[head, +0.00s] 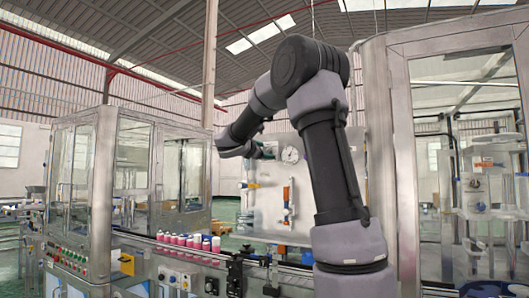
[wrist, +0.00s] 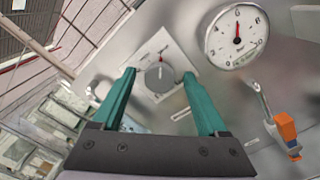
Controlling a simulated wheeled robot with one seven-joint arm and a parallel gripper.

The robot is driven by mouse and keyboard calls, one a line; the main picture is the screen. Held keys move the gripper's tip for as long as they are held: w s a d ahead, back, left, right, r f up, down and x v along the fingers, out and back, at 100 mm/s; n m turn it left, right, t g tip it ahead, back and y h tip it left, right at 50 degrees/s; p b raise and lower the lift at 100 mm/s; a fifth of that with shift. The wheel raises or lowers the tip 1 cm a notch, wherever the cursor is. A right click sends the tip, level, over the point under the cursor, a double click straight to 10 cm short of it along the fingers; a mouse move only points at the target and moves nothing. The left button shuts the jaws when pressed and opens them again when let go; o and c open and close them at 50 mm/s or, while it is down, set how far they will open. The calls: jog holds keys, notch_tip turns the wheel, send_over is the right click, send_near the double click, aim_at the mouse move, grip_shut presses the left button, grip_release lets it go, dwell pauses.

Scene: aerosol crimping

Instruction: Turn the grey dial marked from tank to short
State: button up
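The grey dial (wrist: 158,77) sits on a square white plate (wrist: 178,58) on a metal panel in the wrist view. A red mark shows at its upper edge; the lettering around it is too small to read. My gripper (wrist: 157,80) has two green fingers, spread open on either side of the dial, with nothing between them that they visibly touch. How far the fingertips are from the panel I cannot tell. In the head view my gripper (head: 268,150) is at the panel, left of the round gauge, and the dial is hidden there.
A round white gauge (wrist: 237,37) with a red needle is right of the dial; it also shows in the head view (head: 290,155). An orange-handled valve (wrist: 287,128) is at lower right. Pink bottles (head: 180,240) stand on a conveyor below. Glazed machine cabinets flank the panel.

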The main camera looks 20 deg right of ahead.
jog(key=v, duration=1)
jog(key=shift+s+a, duration=0.3)
